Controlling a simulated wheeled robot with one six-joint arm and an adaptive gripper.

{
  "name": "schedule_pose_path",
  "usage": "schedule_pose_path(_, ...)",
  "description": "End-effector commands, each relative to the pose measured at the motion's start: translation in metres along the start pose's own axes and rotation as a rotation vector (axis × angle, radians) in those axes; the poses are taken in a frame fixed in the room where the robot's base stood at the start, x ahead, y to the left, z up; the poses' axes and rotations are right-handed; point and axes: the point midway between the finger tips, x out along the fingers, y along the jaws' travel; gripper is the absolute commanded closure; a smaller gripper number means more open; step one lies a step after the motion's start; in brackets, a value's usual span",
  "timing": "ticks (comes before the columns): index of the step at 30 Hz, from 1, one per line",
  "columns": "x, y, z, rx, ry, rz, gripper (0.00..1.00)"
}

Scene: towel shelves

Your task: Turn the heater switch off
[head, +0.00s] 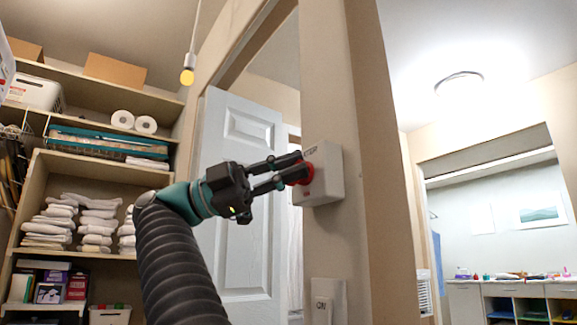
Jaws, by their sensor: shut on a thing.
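The heater switch is a white box (329,178) with a red knob (302,173) on its left-facing side, fixed high on the beige wall post. Lettering shows above the knob, partly hidden by a finger, and a small red mark shows below it. My gripper (294,171) comes from the left and is shut on the red knob, one finger above and one below. The fingers cover part of the knob, so which way it is turned cannot be told.
A white door (240,190) stands behind my arm. Shelves with folded towels (97,222) stand at left. A bulb on a cord (187,76) hangs above.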

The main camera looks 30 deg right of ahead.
Motion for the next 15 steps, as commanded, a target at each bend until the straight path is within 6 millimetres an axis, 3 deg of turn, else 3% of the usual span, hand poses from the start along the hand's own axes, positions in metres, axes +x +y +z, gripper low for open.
schedule_pose_path(15,0.0002,0.0005,0.0003,0.049,-0.001,0.051,1.00)
